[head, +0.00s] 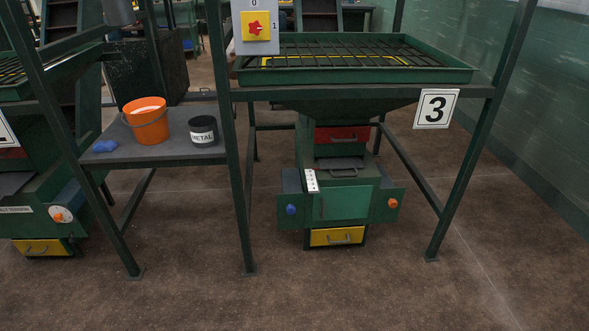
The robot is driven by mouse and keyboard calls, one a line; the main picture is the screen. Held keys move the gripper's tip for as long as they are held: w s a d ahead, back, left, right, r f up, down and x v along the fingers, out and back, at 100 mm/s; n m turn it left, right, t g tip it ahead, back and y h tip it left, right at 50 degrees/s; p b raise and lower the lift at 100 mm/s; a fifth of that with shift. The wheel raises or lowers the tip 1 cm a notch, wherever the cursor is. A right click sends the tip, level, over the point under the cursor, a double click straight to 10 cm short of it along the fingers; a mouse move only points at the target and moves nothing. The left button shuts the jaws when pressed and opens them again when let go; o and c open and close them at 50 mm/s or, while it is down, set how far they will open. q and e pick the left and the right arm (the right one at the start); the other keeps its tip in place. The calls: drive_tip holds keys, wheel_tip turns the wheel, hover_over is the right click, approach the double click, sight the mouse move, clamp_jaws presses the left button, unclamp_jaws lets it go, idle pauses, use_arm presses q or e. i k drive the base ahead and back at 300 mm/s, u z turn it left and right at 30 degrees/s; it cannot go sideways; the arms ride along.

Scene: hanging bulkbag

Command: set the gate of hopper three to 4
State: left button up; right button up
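Hopper three (345,95) is a dark green funnel under a grated tray, marked by a white sign with a black 3 (435,108). Below it is a green machine body with a red panel (341,135). A dark plate with a handle (343,171) sticks out beneath the red panel. A white strip with small dark marks (311,181) lies beside that plate on its left; the marks are too small to read, so the gate's setting cannot be told. Neither of my grippers is in view.
A green frame with posts (466,178) stands around the hopper. A blue knob (291,209), an orange knob (392,203) and a yellow drawer (337,236) sit low on the machine. A shelf at left holds an orange bucket (147,124) and a black can (203,131). The front floor is clear.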

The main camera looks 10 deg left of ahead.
sight(355, 162)
drive_tip(key=z, duration=0.6)
drive_tip(key=i, duration=1.45)
drive_tip(key=u, duration=0.8)
drive_tip(key=i, duration=1.2)
drive_tip(key=u, duration=0.4)
